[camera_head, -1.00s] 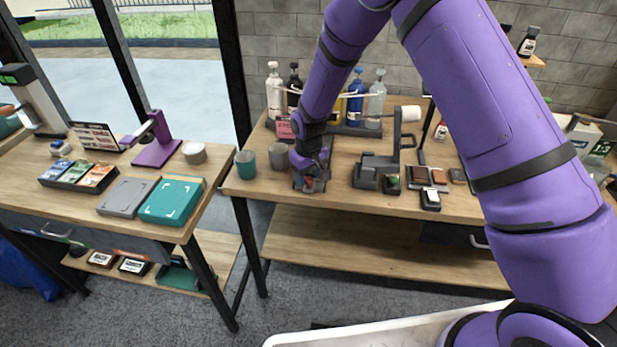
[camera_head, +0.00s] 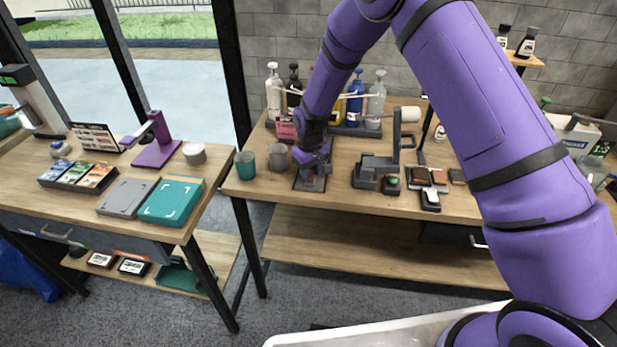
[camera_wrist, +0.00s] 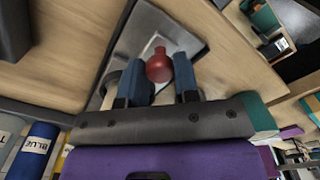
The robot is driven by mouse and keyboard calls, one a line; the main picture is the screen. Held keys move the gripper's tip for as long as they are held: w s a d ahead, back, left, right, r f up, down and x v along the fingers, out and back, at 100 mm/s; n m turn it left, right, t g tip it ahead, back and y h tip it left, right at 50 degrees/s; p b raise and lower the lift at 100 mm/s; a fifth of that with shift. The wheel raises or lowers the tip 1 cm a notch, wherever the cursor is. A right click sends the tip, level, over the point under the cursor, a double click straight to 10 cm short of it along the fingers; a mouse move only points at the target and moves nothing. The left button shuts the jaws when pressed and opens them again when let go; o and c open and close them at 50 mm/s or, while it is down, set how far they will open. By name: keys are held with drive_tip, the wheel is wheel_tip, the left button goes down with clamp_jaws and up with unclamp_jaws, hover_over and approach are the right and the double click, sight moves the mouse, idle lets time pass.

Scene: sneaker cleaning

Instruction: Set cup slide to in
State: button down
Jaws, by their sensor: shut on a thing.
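The cup slide (camera_wrist: 190,40) shows in the wrist view as a dark tray with a pale metal plate and a round red knob (camera_wrist: 159,68). My gripper (camera_wrist: 162,66) has its two blue fingers on either side of the knob and is shut on it. In the head view the slide (camera_head: 309,184) lies near the front edge of the middle table, and my gripper (camera_head: 312,172) is low over it, behind its front end. The gripper hides much of the slide there. A grey cup (camera_head: 278,157) stands just left of it.
A teal cup (camera_head: 246,166) stands at the table's left corner. Pump bottles (camera_head: 376,95) stand behind my gripper. A dark grey device with a white roll (camera_head: 375,168) is close on the right, beside brushes and small blocks (camera_head: 430,185). The left table (camera_head: 85,200) is separate.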

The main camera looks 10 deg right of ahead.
drive_tip(key=w, duration=0.3)
drive_tip(key=w+d, duration=0.1)
drive_tip(key=w, duration=0.1)
drive_tip(key=w+d, duration=0.1)
drive_tip(key=w, duration=0.2)
drive_tip(key=shift+w+d, duration=0.2)
drive_tip(key=shift+w, duration=0.15)
drive_tip(key=c, duration=0.8)
unclamp_jaws()
drive_tip(key=shift+c, duration=0.2)
wheel_tip(320, 180, up, 11)
drive_tip(key=shift+f, duration=0.1)
drive_tip(key=shift+c, duration=0.5)
